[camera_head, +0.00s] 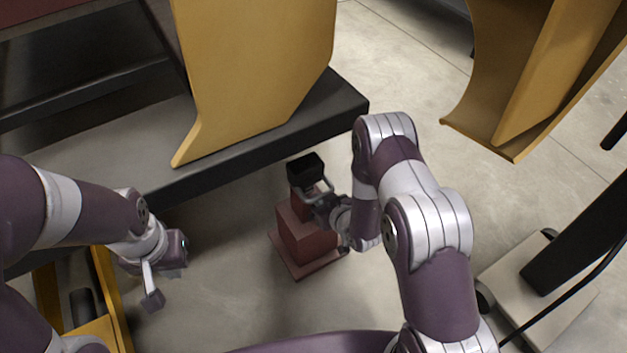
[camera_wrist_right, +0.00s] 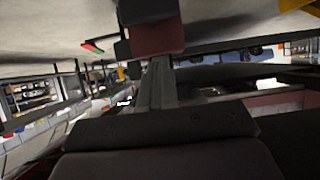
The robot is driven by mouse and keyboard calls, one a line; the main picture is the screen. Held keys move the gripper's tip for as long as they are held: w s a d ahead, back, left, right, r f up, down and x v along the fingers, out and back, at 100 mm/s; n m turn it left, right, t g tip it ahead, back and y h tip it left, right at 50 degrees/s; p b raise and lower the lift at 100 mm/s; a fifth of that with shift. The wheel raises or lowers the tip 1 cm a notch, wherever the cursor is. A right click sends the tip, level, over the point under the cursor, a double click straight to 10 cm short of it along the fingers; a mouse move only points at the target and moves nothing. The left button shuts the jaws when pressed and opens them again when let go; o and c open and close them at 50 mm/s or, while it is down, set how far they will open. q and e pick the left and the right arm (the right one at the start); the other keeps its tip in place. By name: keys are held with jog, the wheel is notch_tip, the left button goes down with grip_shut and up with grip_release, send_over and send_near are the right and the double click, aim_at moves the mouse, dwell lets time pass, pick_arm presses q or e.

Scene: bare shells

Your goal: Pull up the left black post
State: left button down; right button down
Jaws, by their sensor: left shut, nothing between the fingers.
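A short post with a black top (camera_head: 305,167) rises from a dark red stepped base (camera_head: 303,240) on the floor, below the black platform edge. My right gripper (camera_head: 316,192) is at the upper part of this post, just under the black top. The right wrist view shows its grey fingers (camera_wrist_right: 158,85) reaching a dark red block (camera_wrist_right: 155,38) with a dark part above it; whether they grip it is unclear. My left gripper (camera_head: 152,300) is shut and empty, hanging to the left, well apart from the post.
A black platform (camera_head: 240,150) carrying a yellow panel (camera_head: 250,70) stands behind the post. Another yellow shell (camera_head: 530,70) is at the upper right. A black post (camera_head: 575,240) on a pale base (camera_head: 540,290) stands at the right. Some floor between is clear.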

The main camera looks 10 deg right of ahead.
aim_at(321, 195)
jog(key=shift+r+p, duration=3.8)
jog(key=shift+r, duration=0.8)
jog(key=shift+f+b, duration=1.1)
jog(key=shift+f, duration=0.3)
jog(key=shift+s+d, duration=0.1)
jog(key=shift+s, duration=0.1)
jog(key=s+d+p, duration=0.2)
jog(key=s+d, duration=0.1)
jog(key=s, duration=0.5)
